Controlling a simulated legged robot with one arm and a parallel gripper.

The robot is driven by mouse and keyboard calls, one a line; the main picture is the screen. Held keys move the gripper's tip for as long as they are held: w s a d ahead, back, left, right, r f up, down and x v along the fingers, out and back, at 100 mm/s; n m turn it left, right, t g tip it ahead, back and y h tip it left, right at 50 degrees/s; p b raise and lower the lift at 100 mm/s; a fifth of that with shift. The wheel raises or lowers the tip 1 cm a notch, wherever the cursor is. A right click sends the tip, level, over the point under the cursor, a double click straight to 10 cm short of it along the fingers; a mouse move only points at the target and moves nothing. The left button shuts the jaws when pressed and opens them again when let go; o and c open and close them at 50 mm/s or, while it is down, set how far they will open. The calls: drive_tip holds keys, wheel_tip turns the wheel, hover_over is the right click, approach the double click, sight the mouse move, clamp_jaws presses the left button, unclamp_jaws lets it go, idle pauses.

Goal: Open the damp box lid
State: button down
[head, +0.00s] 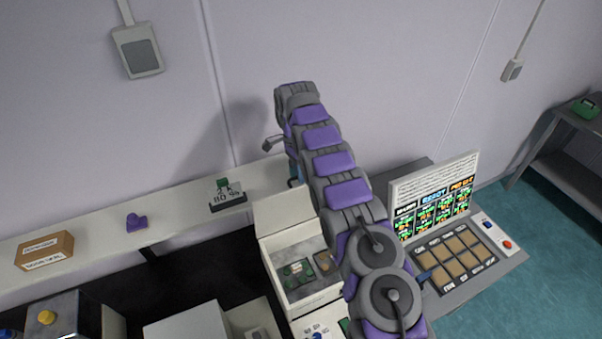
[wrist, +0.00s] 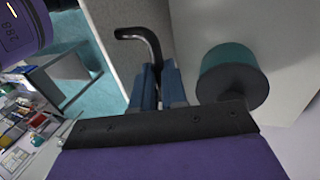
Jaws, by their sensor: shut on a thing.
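The damp box (head: 300,304) is a cream box below my arm in the head view. Its lid (head: 284,214) stands raised at the back, and green items show inside. My gripper (head: 293,183) is at the raised lid's upper edge, mostly hidden by my purple and grey arm. In the wrist view, the blue fingers of my gripper (wrist: 160,86) are closed around the lower end of a dark curved handle (wrist: 133,33). A pale panel (wrist: 190,40), which looks like the lid, lies beside the fingers.
A teal cylinder with a dark end (wrist: 232,75) is close to the fingers' right. A console with a lit screen (head: 435,205) stands right of the box.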

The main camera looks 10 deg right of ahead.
drive_tip(key=shift+s+f, duration=0.1)
drive_tip(key=shift+f, duration=0.15)
drive_tip(key=c, duration=1.6)
unclamp_jaws()
drive_tip(key=o, duration=0.3)
drive_tip(key=shift+w+a, duration=0.1)
drive_tip(key=shift+w, duration=0.2)
drive_tip(key=shift+o, duration=0.7)
drive_tip(key=shift+s+r, duration=0.15)
drive_tip(key=shift+s, duration=0.05)
drive_tip(key=shift+w+r, duration=0.1)
